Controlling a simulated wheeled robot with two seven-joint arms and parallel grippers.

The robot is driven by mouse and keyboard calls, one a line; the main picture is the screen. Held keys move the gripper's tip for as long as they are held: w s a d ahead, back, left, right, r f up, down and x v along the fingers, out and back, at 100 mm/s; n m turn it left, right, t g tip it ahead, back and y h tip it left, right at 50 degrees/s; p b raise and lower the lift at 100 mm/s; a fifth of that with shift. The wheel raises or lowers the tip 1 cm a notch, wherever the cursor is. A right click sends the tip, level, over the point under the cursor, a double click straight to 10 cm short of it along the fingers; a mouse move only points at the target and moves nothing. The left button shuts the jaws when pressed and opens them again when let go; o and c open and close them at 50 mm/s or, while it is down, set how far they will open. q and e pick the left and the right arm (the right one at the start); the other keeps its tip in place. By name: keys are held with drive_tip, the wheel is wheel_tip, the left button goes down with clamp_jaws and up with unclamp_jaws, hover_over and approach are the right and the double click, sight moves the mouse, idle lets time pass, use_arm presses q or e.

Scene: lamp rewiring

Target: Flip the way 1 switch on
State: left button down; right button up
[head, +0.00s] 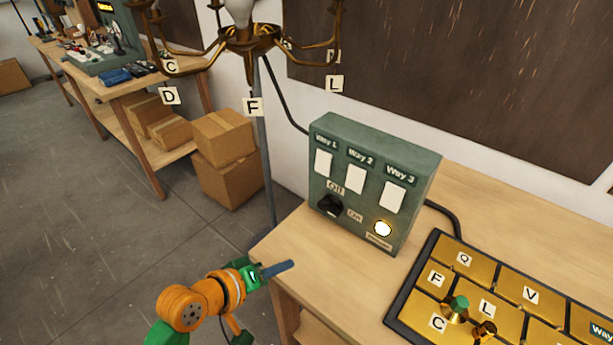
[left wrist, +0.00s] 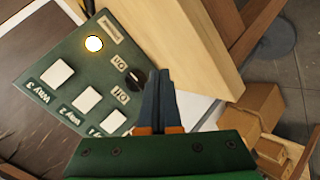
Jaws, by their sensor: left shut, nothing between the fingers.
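The green switch box (head: 370,180) stands on the wooden table in the head view. The white way 1 switch (head: 323,163) is at its left, beside the way 2 switch (head: 355,179) and the way 3 switch (head: 392,197). Below are a black Off/On knob (head: 330,206) and a lit round lamp (head: 383,229). My left gripper (head: 290,265) is shut and empty, in front of the box and apart from it. In the left wrist view, the shut fingers (left wrist: 160,75) overlap the picture next to the knob (left wrist: 134,78); the way 1 switch (left wrist: 112,121) is partly hidden by the gripper body. My right gripper is out of view.
A brass lamp (head: 250,40) with tags hangs above and behind the box. A black-framed tray of brass plates (head: 525,295) lies on the table at right. A cable runs behind the box. Cardboard boxes (head: 222,138) stand on the floor behind. The front left tabletop is clear.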

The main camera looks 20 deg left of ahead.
use_arm(q)
drive_tip(key=w+a+r+n+t, duration=0.2)
drive_tip(key=w+r+n+t, duration=0.1)
drive_tip(key=r+n, duration=0.15)
drive_tip(key=w+a+r+n+t, duration=0.2)
drive_tip(key=r+n, duration=0.1)
drive_tip(key=r, duration=0.3)
drive_tip(key=p, duration=0.3)
approach(322, 172)
drive_tip(key=shift+m+h, duration=0.25)
drive_tip(key=shift+h, duration=0.15)
drive_tip(key=x, duration=0.5)
drive_tip(key=shift+w+a+f, duration=0.1)
drive_tip(key=shift+w+a, duration=0.05)
drive_tip(key=shift+w, duration=0.15)
drive_tip(key=shift+w+f, duration=0.15)
drive_tip(key=shift+w, duration=0.4)
drive_tip(key=shift+d, duration=0.25)
